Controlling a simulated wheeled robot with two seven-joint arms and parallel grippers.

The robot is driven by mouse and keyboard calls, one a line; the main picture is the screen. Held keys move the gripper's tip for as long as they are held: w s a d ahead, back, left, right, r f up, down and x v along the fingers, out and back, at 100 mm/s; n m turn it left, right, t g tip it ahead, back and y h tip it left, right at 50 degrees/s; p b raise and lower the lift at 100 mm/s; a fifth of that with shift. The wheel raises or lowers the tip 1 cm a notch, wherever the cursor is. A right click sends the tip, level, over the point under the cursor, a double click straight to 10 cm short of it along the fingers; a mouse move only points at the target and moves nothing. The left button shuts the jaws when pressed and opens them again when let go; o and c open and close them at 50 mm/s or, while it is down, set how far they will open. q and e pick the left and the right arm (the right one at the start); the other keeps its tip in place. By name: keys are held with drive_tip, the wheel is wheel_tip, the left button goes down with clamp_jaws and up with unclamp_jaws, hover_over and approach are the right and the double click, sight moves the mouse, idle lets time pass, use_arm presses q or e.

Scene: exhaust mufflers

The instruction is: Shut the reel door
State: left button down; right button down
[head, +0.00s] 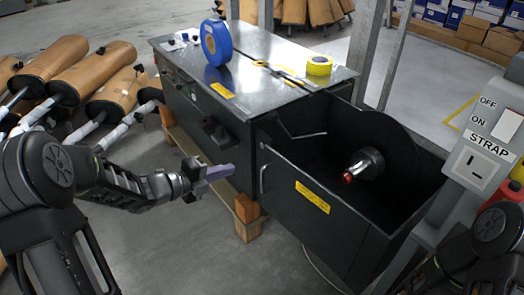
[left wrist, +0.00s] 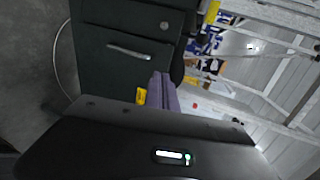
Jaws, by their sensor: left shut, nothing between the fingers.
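The reel door (head: 300,220) is a dark panel with a yellow label and a silver handle (head: 262,178) near its left edge. It stands out from the machine body, and the reel bay behind it shows a spindle (head: 365,165) with a red tip. My left gripper (head: 218,174) is shut and empty, with purple fingers. It is left of the door handle in the head view, apart from it. The left wrist view shows its fingers (left wrist: 162,92) below a silver handle (left wrist: 128,52) on a dark panel. My right gripper is out of sight; only part of its arm shows.
The strapping machine's metal top (head: 255,65) holds a blue tape roll (head: 216,42) and a yellow roll (head: 319,66). A grey STRAP switch panel (head: 480,150) stands at the right. Mufflers (head: 55,65) lie at the left. The floor below my left gripper is clear.

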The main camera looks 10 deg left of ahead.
sight(271, 154)
use_arm(q)
drive_tip(key=shift+w, duration=0.1)
